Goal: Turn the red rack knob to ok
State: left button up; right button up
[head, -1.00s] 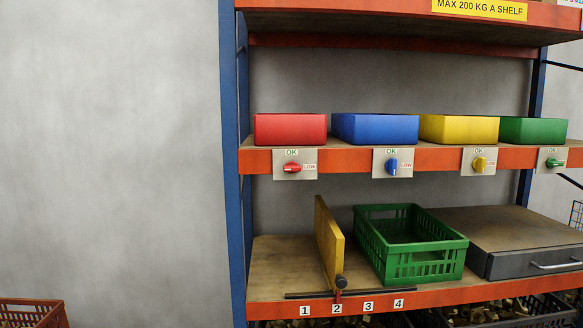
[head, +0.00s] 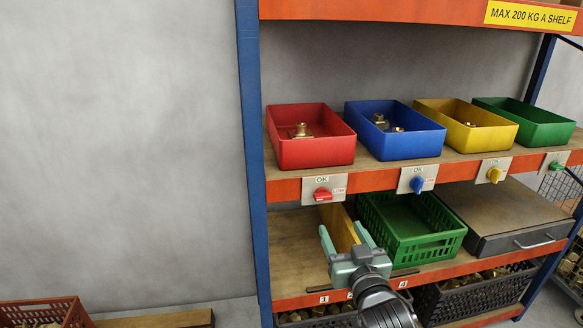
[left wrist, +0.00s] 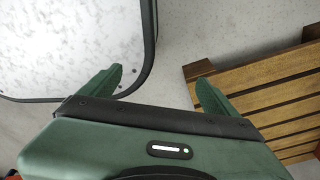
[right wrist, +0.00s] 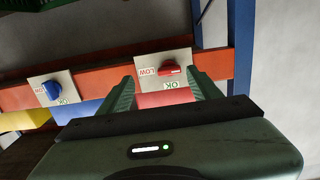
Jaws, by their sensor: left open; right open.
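The red rack knob (head: 322,194) is on a pale plate on the middle shelf's orange edge, below the red bin (head: 312,140). OK is printed above it and LOW to its right; its handle lies sideways, in line with LOW. In the right wrist view, upside down, the red knob (right wrist: 170,69) shows between and beyond my fingers. My right gripper (head: 345,236) is open and empty, below the knob in the head view and apart from it. My left gripper (left wrist: 159,78) is open and empty, seen only in its wrist view over the floor.
Blue (head: 416,184), yellow (head: 494,175) and green (head: 556,167) knobs sit along the same edge. Below are a yellow board (head: 338,226), a green crate (head: 410,248) and a grey drawer unit (head: 520,242). A wooden pallet (left wrist: 262,98) is near my left gripper.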

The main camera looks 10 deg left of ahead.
aim_at(324, 198)
pick_arm(q)
jog(key=shift+s+a+r+g+p, duration=0.15)
jog(key=shift+s+a+r+p, duration=0.2)
jog(key=shift+s, duration=0.35)
jog(key=shift+s+a+r+g+p, duration=0.15)
jog(key=shift+s+a+r+p, duration=0.15)
jog(key=shift+s, duration=0.35)
pick_arm(e)
jog(key=shift+y, duration=0.3)
jog(key=shift+w+a+r, duration=0.4)
jog(key=shift+w+a, duration=0.3)
jog(key=shift+w, duration=0.7)
jog(key=shift+w+a+r, duration=0.4)
jog(key=shift+w+a, duration=0.25)
jog(key=shift+w, duration=0.8)
jog(key=shift+w+a+r, duration=0.4)
jog(key=shift+w+a, duration=0.3)
jog(key=shift+w, duration=0.7)
jog(key=c, duration=1.4)
